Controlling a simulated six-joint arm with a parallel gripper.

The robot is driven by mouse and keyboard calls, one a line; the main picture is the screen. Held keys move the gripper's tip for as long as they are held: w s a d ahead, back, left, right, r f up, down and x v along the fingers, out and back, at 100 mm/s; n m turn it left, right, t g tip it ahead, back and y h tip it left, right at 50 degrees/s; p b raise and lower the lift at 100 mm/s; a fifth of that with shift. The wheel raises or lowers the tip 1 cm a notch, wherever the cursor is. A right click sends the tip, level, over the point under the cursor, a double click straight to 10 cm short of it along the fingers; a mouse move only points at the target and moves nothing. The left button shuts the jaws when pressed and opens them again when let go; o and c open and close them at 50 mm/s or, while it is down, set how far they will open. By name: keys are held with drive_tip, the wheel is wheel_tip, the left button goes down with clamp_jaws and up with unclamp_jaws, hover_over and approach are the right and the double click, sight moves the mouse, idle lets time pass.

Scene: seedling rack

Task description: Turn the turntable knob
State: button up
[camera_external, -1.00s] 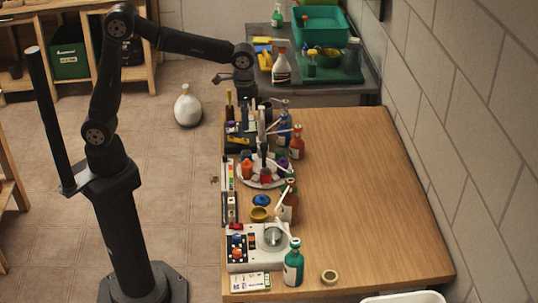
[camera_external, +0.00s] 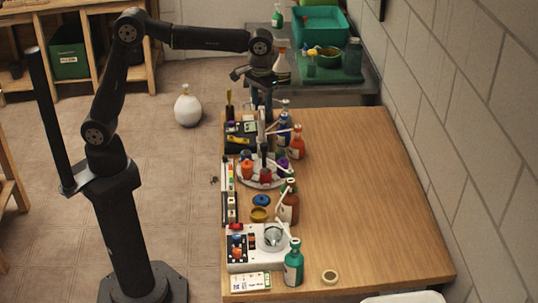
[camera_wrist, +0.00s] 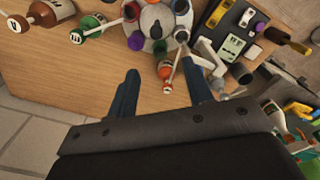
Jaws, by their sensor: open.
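The turntable is a pale round plate (camera_external: 246,180) with small coloured bottles around its rim, near the left edge of the wooden table. In the wrist view the turntable (camera_wrist: 150,46) is at the top, partly cut off. My gripper (camera_wrist: 160,69) is open, its two dark-blue fingers apart with nothing held. A small red-and-white bottle (camera_wrist: 166,72) shows between and beyond the fingertips. In the external view my gripper is above the table's far left end, behind the turntable.
Spray bottles, including a brown one (camera_external: 289,208) and a teal one (camera_external: 293,265), stand along the near left side. A white device (camera_external: 240,262) sits at the front left. A dark tray of tools (camera_wrist: 232,35) lies beside the turntable. The table's right half (camera_external: 370,200) is clear.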

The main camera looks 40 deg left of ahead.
sight(264, 144)
drive_tip(key=shift+n, duration=0.7)
drive_tip(key=f, duration=1.6)
drive_tip(key=shift+d+f, duration=0.15)
drive_tip(key=shift+d, duration=0.25)
drive_tip(key=c, duration=1)
drive_tip(key=shift+m, duration=0.4)
drive_tip(key=m, duration=0.5)
drive_tip(key=shift+m, duration=0.3)
drive_tip(key=m, duration=0.5)
drive_tip(key=shift+m, duration=0.3)
